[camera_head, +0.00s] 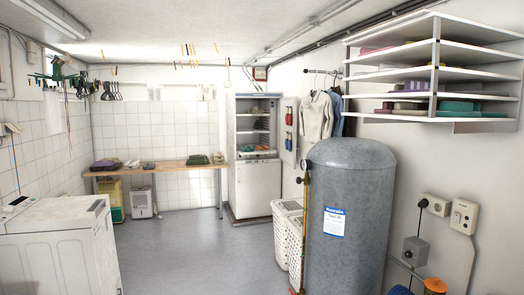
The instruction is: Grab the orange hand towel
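I cannot clearly make out an orange hand towel in the head view. A small orange item (262,147) shows on a low shelf of the open white cabinet (258,185) at the back; it is too small to name. Another orange object (435,285) is cut off at the bottom right edge and looks like a round lid rather than cloth. Folded cloths, including a green one (459,106), lie on the white wall shelves (437,70) at the upper right. Neither of my grippers is in view.
A tall grey tank (348,215) stands at the right, with white baskets (289,232) beside it. A white machine (60,245) is at the left. A wooden bench (170,166) runs along the back wall. The grey floor (195,255) between them is clear.

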